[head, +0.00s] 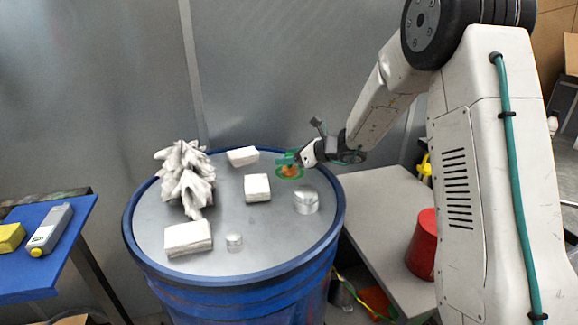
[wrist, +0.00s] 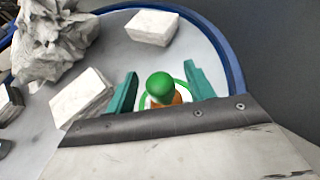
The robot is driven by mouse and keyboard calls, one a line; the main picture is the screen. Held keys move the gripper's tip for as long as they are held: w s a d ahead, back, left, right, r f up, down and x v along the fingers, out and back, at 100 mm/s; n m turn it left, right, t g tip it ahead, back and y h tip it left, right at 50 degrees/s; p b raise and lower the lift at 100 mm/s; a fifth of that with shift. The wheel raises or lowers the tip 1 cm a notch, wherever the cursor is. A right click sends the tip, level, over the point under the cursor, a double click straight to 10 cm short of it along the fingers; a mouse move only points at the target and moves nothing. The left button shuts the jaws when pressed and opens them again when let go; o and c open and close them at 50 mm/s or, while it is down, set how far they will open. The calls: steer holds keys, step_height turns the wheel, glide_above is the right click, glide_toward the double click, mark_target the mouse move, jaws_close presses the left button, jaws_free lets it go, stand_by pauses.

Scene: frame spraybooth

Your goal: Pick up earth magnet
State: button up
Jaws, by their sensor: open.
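My gripper (head: 288,160) is open over the back right of a blue drum's grey lid. In the wrist view its two green fingers (wrist: 161,88) stand on either side of a green-knobbed object (wrist: 161,86) with orange and white below. The same object shows as a green and orange patch (head: 290,171) in the head view, partly hidden by the gripper. I cannot tell whether the fingers touch it. Nothing is plainly marked as the earth magnet. A larger silver cylinder (head: 306,201) and a smaller one (head: 234,241) stand on the lid, apart from the gripper.
The drum lid (head: 270,232) has a raised blue rim. It also holds a crumpled pale mass (head: 186,178) and white blocks (head: 257,188), (head: 188,239), (head: 243,156). A blue table (head: 72,232) is at left. A grey bench (head: 385,215) with a red container (head: 423,245) is at right.

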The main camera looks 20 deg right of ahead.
jaws_close()
